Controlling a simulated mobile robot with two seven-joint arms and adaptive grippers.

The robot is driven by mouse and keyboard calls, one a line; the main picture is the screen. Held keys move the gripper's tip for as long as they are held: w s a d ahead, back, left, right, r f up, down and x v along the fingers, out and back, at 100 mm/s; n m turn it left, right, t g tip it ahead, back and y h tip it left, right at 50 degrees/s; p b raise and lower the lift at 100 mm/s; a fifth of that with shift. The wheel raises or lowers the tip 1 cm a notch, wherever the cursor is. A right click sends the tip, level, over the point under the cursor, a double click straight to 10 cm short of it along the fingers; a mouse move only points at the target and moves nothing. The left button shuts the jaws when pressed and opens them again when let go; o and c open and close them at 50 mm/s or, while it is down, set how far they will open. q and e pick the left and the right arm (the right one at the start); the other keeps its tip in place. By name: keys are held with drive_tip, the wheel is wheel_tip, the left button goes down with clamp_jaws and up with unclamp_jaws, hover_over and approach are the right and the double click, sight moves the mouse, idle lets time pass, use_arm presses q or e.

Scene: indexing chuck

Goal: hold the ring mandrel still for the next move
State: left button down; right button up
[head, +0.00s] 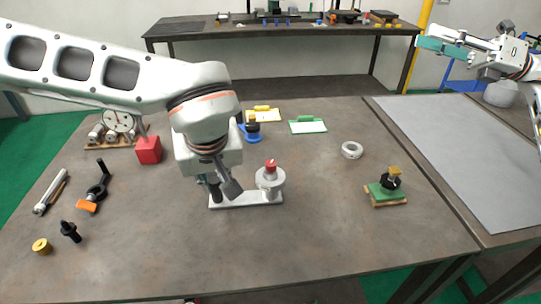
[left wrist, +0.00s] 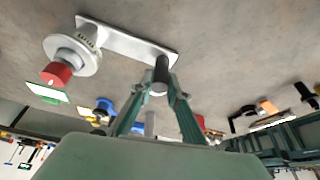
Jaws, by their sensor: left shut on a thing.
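The ring mandrel, which I take to be the dark grey upright cylinder (left wrist: 161,73) with a paler end, is at one end of a pale bar-shaped base. My left gripper (left wrist: 160,88) is shut on it, one finger on each side. In the head view my left gripper (head: 221,191) is over the left end of the base (head: 245,200) and largely hides the cylinder. At the base's other end is a round pale chuck-like unit (head: 270,179) with a red knob (head: 271,164). My right gripper (head: 442,46) is far off at the upper right; its finger opening is unclear.
A white ring (head: 352,150) and a green block with a black knob (head: 386,191) are to the right. A red cube (head: 148,150), an orange-ended clamp (head: 92,192), a black part (head: 70,231) and a brass piece (head: 41,246) are to the left. The front middle of the table is clear.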

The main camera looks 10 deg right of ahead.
drive_tip(key=a+n+g, duration=0.4)
drive_tip(key=a, duration=0.7)
drive_tip(key=n+g+h, duration=0.3)
drive_tip(key=n+h, duration=0.7)
drive_tip(key=h, duration=0.9)
hover_over(271, 163)
wheel_tip(271, 163, down, 7)
wheel_tip(271, 163, down, 12)
drive_tip(key=shift+r, duration=0.15)
clamp_jaws()
